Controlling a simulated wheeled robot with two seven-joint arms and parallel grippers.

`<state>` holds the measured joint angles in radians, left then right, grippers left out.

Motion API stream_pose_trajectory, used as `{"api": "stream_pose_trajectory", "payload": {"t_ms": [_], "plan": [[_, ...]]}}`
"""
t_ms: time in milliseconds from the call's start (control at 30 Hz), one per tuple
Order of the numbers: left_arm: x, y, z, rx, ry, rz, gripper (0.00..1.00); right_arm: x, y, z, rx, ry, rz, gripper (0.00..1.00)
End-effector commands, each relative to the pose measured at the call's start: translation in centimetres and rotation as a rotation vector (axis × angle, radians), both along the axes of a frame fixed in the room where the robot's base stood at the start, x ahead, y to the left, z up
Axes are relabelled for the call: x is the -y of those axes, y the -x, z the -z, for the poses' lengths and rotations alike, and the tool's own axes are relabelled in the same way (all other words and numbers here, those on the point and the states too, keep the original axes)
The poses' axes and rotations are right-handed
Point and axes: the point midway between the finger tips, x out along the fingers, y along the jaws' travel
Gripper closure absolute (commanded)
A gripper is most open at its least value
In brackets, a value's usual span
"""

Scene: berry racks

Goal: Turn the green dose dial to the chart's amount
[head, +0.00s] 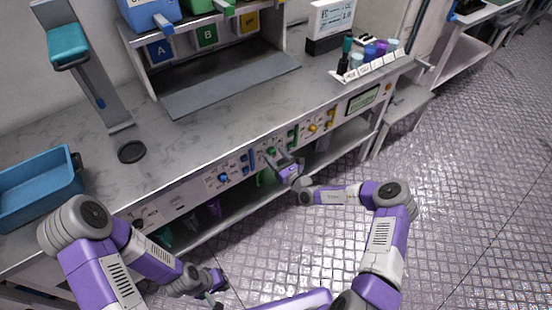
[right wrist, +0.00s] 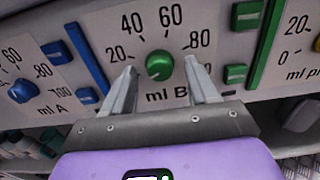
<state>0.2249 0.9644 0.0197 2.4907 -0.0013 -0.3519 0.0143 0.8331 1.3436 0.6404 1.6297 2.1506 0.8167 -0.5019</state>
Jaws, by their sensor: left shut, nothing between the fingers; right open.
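The green dose dial (right wrist: 159,64) sits on the front panel above the label "ml B", with 20, 40, 60 and 80 printed around it. Its pointer setting is too small to read. It also shows small in the head view (head: 270,152). My right gripper (right wrist: 161,82) is open, with one finger on each side of the dial; I cannot tell whether they touch it. My left gripper (head: 217,296) is shut and empty, low in front of the bench. The chart (head: 333,17) is a white card at the back of the bench; its writing is unreadable here.
A blue dial (right wrist: 22,91) for A is to the left, and a yellow knob (head: 313,127) is further right. Blue (right wrist: 75,50) and green (right wrist: 243,45) slider parts flank the green dial. A blue bin (head: 40,190) stands on the bench's left end.

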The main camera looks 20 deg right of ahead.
Motion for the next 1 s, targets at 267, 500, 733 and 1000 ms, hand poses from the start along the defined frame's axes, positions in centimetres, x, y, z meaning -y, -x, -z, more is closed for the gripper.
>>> {"api": "stream_pose_trajectory", "payload": {"t_ms": [267, 500, 733, 1000], "plan": [[0.01, 0.00, 0.05, 0.000, 0.000, 0.000, 1.00, -0.12, -0.24, -0.05, 0.000, 0.000, -0.001, 0.41], [0.01, 0.00, 0.05, 0.000, 0.000, 0.000, 1.00, -0.11, -0.22, -0.05, 0.000, 0.000, -0.001, 0.75], [0.00, 0.00, 0.03, 0.000, 0.000, 0.000, 1.00, -0.12, -0.21, -0.05, 0.000, -0.001, -0.002, 0.96], [0.00, 0.00, -0.60, 0.000, 0.000, 0.000, 1.00, -0.13, -0.21, -0.13, -0.020, -0.053, -0.001, 0.96]]}}
